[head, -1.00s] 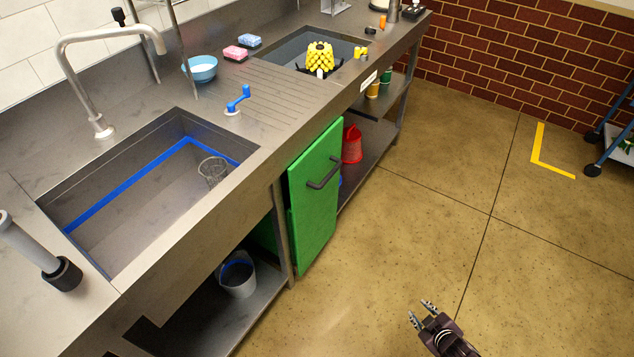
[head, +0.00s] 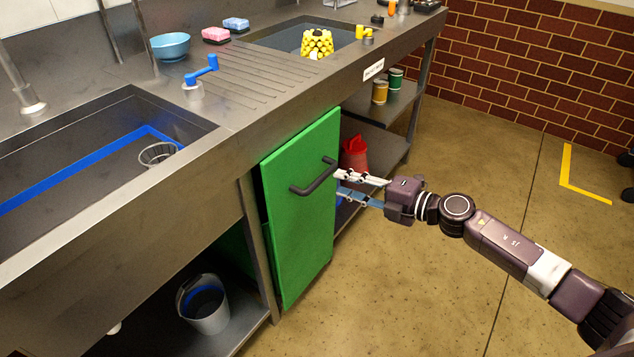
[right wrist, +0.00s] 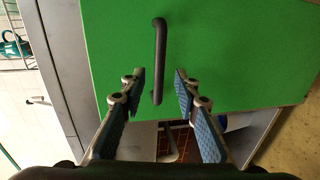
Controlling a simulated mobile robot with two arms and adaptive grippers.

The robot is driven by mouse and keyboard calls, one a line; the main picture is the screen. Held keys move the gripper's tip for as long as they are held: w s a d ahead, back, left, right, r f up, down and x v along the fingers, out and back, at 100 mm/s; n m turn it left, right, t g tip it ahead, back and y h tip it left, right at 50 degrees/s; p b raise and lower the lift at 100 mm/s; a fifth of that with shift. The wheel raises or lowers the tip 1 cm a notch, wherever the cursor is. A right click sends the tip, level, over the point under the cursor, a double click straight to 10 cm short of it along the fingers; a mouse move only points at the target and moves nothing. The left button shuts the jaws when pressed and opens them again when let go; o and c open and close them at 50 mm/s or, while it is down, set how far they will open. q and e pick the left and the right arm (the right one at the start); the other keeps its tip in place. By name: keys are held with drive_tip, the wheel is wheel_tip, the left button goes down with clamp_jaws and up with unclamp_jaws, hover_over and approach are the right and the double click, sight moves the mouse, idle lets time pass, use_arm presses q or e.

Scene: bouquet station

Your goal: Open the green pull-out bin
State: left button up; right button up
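The green pull-out bin (head: 291,233) stands under the counter between the two sinks, its front panel slightly proud of the counter's frame. A dark bar handle (head: 315,177) is fixed near the top of the panel. My right gripper (head: 340,184) is open, its fingers pointing at the handle from the right. In the right wrist view the handle (right wrist: 160,62) lies ahead, between the lines of the two fingers (right wrist: 158,80); neither finger appears closed on it. My left gripper is not in view.
A grey bucket (head: 204,306) stands on the low shelf left of the bin. A red container (head: 354,155) sits on the shelf behind my right gripper. The floor (head: 400,290) in front is clear.

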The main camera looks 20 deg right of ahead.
sight(325, 178)
drive_tip(key=x, duration=0.6)
drive_tip(key=shift+r, duration=0.1)
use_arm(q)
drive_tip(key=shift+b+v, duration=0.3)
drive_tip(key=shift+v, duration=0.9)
use_arm(e)
drive_tip(key=shift+w+a, duration=0.45)
drive_tip(key=shift+w, duration=0.1)
clamp_jaws()
drive_tip(key=shift+f, duration=0.2)
